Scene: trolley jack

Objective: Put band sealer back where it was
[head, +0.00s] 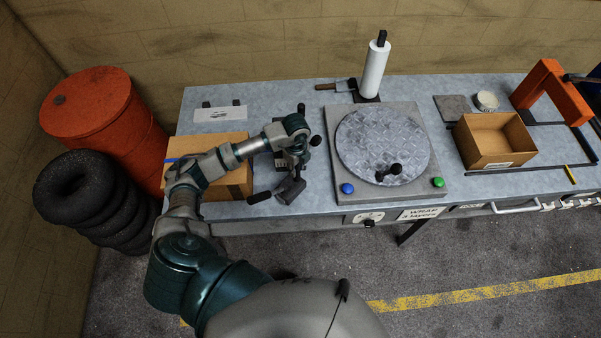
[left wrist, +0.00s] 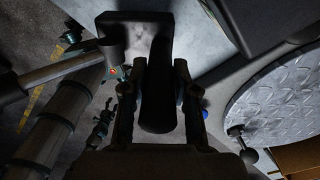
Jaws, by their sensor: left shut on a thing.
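My left gripper (head: 293,150) is above the left part of the workbench and is shut on a dark tool, which I take to be the band sealer (head: 290,190). The tool has a black lever reaching to the left and a grey cylindrical end low near the bench's front edge. In the left wrist view, the band sealer's black grip (left wrist: 158,95) lies between the two fingers of the left gripper (left wrist: 160,85). I cannot tell whether the tool touches the bench. My right gripper is not in view.
Left of the tool is a cardboard box (head: 225,186); behind it lies a white label plate (head: 220,114). To the right stand a round turntable (head: 375,140), a white film roll (head: 373,70), an open carton (head: 480,150) and an orange frame (head: 545,85). An orange drum (head: 100,115) stands left.

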